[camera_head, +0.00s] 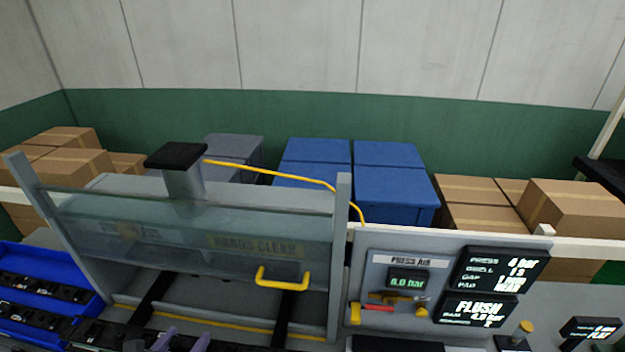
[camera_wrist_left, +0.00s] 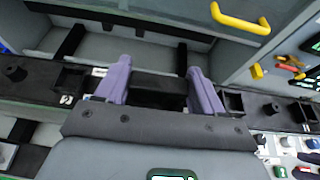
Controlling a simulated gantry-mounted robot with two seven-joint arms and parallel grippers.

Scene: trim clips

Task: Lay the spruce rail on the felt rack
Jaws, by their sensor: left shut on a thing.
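My left gripper (camera_head: 181,338) shows at the bottom edge of the head view as two purple fingertips. In the left wrist view its fingers (camera_wrist_left: 158,70) stand apart, with a long black rail (camera_wrist_left: 150,88) between them. This rail, which I take to be the spruce rail, runs roughly crosswise past both fingers and carries raised black clip seats. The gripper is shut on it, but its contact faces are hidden. I cannot pick out the felt rack for certain in either view. My right gripper is not in view.
A press with a clear guard (camera_head: 190,235) and yellow handle (camera_head: 282,277) stands just beyond the gripper. A blue tray (camera_head: 82,270) of black rails lies left. A control panel (camera_head: 408,262) stands right. Blue bins (camera_head: 395,195) and cartons (camera_head: 570,205) line the back.

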